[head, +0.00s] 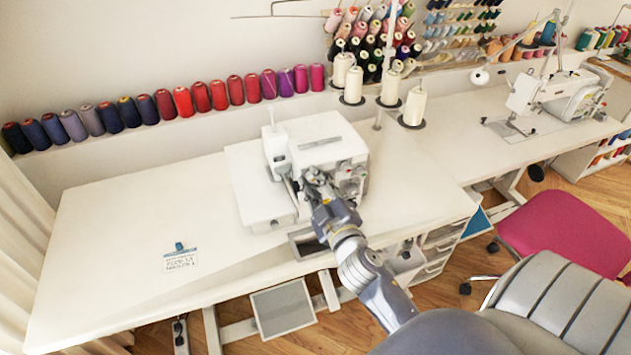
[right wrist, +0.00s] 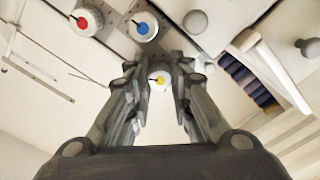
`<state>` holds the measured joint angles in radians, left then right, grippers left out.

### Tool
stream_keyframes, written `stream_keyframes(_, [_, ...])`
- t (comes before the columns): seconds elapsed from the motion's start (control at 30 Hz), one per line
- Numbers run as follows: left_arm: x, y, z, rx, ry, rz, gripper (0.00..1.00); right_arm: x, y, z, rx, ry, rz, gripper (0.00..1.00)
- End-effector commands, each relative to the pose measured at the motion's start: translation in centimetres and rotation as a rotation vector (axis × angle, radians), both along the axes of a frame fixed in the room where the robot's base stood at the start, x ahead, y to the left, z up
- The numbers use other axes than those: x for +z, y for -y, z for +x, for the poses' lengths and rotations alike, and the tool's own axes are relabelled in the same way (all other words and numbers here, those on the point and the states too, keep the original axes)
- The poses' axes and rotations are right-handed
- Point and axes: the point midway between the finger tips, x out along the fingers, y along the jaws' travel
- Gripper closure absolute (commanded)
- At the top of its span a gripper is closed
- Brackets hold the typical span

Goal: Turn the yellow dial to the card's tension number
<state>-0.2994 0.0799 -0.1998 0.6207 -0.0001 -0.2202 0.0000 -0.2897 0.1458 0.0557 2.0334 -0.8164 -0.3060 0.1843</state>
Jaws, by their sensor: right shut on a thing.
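The white sewing machine (head: 325,143) stands on the white table. My right gripper (head: 318,182) is at its front face. In the right wrist view, its fingers close around the yellow dial (right wrist: 159,81), a white knob with a yellow centre. The gripper is shut on this dial, and its sides are partly hidden by the fingertips. The blue dial (right wrist: 145,27) and the red dial (right wrist: 86,20) are beside it, each with a dark pointer line. The card (head: 180,262) lies on the table at left, upside down to me; its number is too small to read. My left gripper is not in view.
Several thread spools (head: 203,97) line the back shelf. White cones (head: 389,87) stand behind the machine. A second sewing machine (head: 560,92) is at the right. A pink chair (head: 565,228) stands in front at right. The table's left half is clear around the card.

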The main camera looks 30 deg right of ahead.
Motion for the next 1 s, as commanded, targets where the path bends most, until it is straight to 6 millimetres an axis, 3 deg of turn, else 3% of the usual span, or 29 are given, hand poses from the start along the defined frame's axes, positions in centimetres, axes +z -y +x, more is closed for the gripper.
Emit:
stream_keyframes(0.47, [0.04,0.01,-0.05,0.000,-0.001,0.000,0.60,0.01,-0.03,0.01,0.001,-0.003,-0.017,1.00])
stream_keyframes(0.5, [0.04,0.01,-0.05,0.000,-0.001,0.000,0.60,0.01,-0.03,0.01,0.001,-0.003,-0.017,0.73])
stream_keyframes(0.57, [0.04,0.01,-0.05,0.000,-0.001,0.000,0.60,0.01,-0.03,0.01,0.001,-0.003,-0.017,0.60])
stream_keyframes(1.0, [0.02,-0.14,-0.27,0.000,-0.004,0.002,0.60,-0.10,-0.17,-0.60,0.000,-0.005,-0.014,0.60])
